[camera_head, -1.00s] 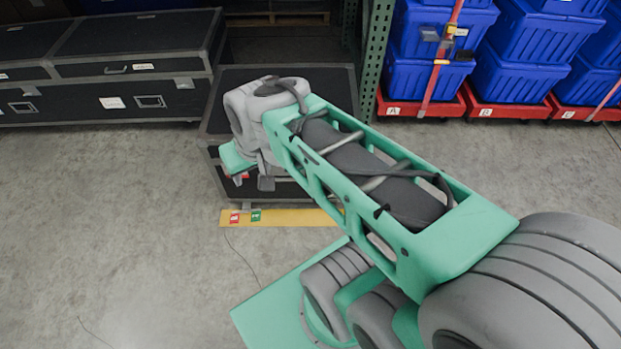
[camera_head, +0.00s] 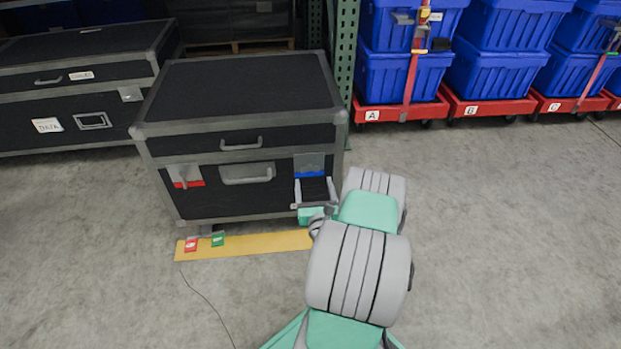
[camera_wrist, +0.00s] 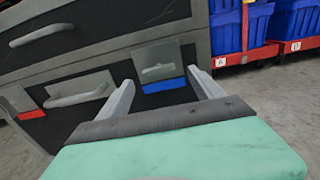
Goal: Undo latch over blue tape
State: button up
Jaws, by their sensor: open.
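A black case with grey metal edges (camera_head: 240,95) stands on the floor. On its front right is a grey latch (camera_head: 309,162) with blue tape (camera_head: 309,174) under it. A second latch (camera_head: 184,174) with red tape (camera_head: 188,184) is at the front left. My gripper (camera_head: 314,186) is open and empty in front of the blue-taped latch, with one finger to each side. In the wrist view the blue-taped latch (camera_wrist: 157,62) shows between and beyond my open fingers, and the blue tape (camera_wrist: 164,85) lies just below it. I see no contact with the latch.
A yellow strip (camera_head: 250,244) with a red tag and a green tag lies on the floor before the case. Blue totes (camera_head: 400,76) on red dollies stand at right behind a green post (camera_head: 344,60). Larger cases (camera_head: 70,90) stand at left. Floor at right is clear.

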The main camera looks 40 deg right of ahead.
aim_at(311, 172)
jog(key=p+x, duration=0.1)
jog(key=x, duration=0.6)
jog(key=shift+w, duration=0.2)
jog(key=shift+c, duration=0.6)
jog(key=c, duration=1.3)
jog(key=shift+o, duration=0.2)
